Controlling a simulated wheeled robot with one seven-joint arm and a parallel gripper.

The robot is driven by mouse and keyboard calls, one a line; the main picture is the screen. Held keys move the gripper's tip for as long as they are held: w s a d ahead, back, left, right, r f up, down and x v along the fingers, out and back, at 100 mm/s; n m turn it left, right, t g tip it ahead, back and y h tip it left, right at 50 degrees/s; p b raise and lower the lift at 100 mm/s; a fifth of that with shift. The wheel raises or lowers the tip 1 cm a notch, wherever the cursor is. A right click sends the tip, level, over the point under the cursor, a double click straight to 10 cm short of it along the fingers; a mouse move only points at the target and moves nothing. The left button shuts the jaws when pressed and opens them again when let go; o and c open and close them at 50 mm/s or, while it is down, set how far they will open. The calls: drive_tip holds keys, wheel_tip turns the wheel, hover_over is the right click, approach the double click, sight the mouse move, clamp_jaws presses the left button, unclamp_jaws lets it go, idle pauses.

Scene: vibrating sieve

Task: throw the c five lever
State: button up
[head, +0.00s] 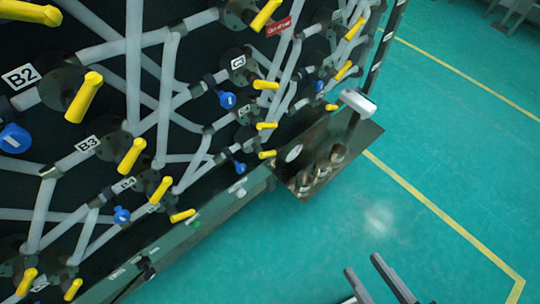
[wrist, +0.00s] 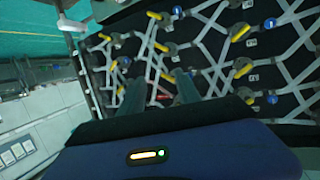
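A dark panel (head: 110,80) carries grey pipes and several yellow levers, seen at the left of the head view. Labels B2 (head: 19,77), B3 (head: 87,145) and C1 (head: 238,63) are readable. I cannot read a C5 label, so I cannot tell which lever it marks. Small yellow levers (head: 267,155) sit low on the panel's right part. My gripper (head: 374,278) is at the bottom right of the head view, over the floor, away from the panel. Its two fingers are apart with nothing between them. In the wrist view the fingers (wrist: 158,88) point towards the panel and its levers.
A metal shelf (head: 355,145) with several cylindrical parts juts out at the panel's lower right. Blue valve handles (head: 227,99) sit among the levers. The green floor (head: 440,150) with yellow lines is open to the right.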

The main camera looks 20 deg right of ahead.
drive_tip(key=w+d+t, duration=0.1)
drive_tip(key=w+t, duration=0.1)
drive_tip(key=w, duration=0.4)
drive_tip(key=m+g+y+b, duration=0.25)
drive_tip(key=m+y, duration=0.25)
drive_tip(key=m, duration=1.6)
approach(268, 154)
drive_tip(key=w+f, duration=0.2)
drive_tip(key=w, duration=0.1)
drive_tip(key=shift+a+b+x, duration=0.15)
drive_tip(key=shift+b+x, duration=0.05)
drive_tip(key=shift+x, duration=1.75)
drive_tip(key=shift+a+b+x, duration=0.15)
drive_tip(key=shift+b+x, duration=0.05)
drive_tip(key=shift+x, duration=1.75)
drive_tip(key=shift+s+r, duration=0.1)
clamp_jaws()
